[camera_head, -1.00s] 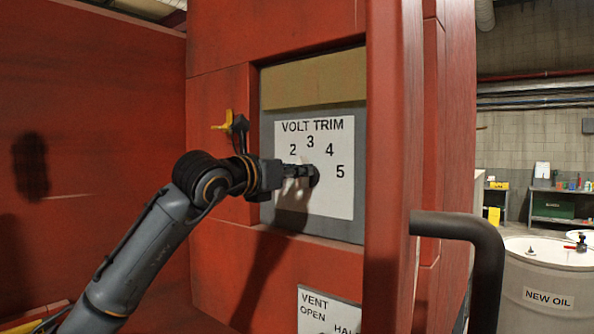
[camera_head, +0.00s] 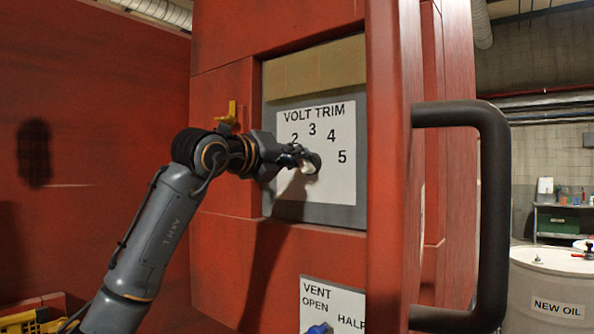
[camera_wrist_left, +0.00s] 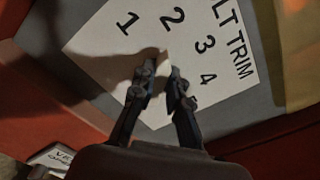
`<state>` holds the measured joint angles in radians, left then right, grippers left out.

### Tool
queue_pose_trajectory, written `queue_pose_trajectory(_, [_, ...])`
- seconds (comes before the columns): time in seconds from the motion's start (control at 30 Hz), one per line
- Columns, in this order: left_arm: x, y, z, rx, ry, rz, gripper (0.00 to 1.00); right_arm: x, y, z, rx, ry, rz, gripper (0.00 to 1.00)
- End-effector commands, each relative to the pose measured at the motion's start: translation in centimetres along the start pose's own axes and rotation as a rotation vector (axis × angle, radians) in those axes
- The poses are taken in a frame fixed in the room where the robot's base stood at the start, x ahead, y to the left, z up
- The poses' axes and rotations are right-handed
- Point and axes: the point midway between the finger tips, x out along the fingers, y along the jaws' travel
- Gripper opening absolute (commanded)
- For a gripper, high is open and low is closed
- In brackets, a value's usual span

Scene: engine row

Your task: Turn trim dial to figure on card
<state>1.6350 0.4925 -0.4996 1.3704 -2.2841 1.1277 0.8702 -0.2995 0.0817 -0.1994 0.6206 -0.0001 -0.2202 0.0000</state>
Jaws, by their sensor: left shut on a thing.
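The VOLT TRIM plate (camera_head: 342,185) is white, with 2, 3, 4 and 5 showing in an arc in the head view. In the left wrist view the plate (camera_wrist_left: 100,43) also shows 1. The trim dial (camera_head: 314,164) is small, dark and round, below the figures, and partly covered by my gripper. My left gripper (camera_head: 303,158) comes in from the left and is shut on the dial. In the wrist view the fingers (camera_wrist_left: 161,72) stand either side of a pale part near the 2. I cannot tell exactly where the dial points. My right gripper is not in view.
A black bar handle (camera_head: 494,200) stands out right of the red frame. A VENT plate (camera_head: 340,297) with a blue knob (camera_head: 319,329) is below. A yellow piece (camera_head: 229,113) sits left of the panel. A NEW OIL drum (camera_head: 550,285) stands at right.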

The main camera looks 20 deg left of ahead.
Motion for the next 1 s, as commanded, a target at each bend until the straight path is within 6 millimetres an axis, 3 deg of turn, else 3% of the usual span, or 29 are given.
queue_pose_trajectory(0.6, [-0.1,0.8,-0.1,-0.545,-0.007,-0.005,0.0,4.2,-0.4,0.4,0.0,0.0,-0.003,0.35])
queue_pose_trajectory(1.0, [-0.1,1.0,-0.1,-0.722,-0.007,-0.005,0.0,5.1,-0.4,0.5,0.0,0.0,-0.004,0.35])
